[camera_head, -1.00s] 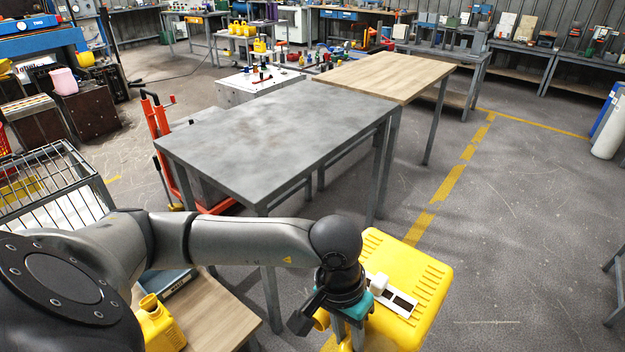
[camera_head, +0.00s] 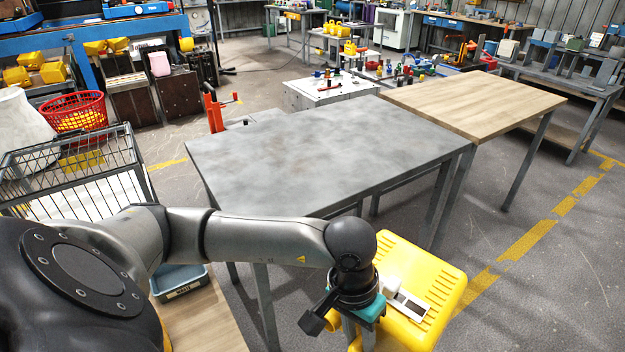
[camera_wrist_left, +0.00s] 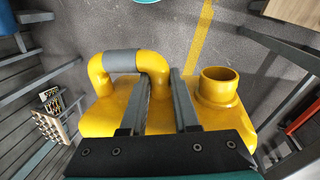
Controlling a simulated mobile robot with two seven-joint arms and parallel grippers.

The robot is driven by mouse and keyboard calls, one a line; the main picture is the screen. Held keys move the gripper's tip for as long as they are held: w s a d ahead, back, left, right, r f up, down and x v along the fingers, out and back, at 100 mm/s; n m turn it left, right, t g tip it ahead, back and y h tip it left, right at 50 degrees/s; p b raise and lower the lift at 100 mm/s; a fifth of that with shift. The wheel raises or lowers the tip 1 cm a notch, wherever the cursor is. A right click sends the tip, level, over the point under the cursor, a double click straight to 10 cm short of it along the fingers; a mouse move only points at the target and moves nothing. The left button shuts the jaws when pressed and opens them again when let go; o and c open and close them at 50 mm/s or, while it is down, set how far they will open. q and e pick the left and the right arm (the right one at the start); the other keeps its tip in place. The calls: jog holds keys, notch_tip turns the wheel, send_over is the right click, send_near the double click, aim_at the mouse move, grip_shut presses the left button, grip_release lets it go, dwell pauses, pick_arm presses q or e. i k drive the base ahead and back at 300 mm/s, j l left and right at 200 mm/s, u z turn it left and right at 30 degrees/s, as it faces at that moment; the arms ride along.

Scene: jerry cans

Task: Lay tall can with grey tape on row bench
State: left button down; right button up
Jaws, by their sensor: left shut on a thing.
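A yellow jerry can (camera_head: 435,272) hangs from my left gripper (camera_head: 360,335) at the lower middle of the head view. In the left wrist view, its yellow handle carries a band of grey tape (camera_wrist_left: 121,62), and its round open spout (camera_wrist_left: 219,85) stands to the right. My left gripper (camera_wrist_left: 160,92) is shut on the handle's leg near the spout. The can is beside the near right corner of a grey-topped bench (camera_head: 320,155), over open floor and apart from the bench. A wood-topped bench (camera_head: 475,100) continues the row behind it. My right gripper is not in view.
The grey top is bare, and so is the wooden top. A wire cart (camera_head: 75,175) stands at the left. A wooden surface (camera_head: 205,320) with a blue-grey tray (camera_head: 180,282) lies at the lower left. The floor at the right is clear.

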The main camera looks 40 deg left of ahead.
aim_at(310, 155)
jog(key=i+l+u, duration=0.2)
jog(key=u, duration=0.15)
jog(key=i+l+u, duration=0.9)
jog(key=l, duration=0.15)
jog(key=i+l+u, duration=0.2)
jog(key=l, duration=0.2)
jog(key=k, duration=0.05)
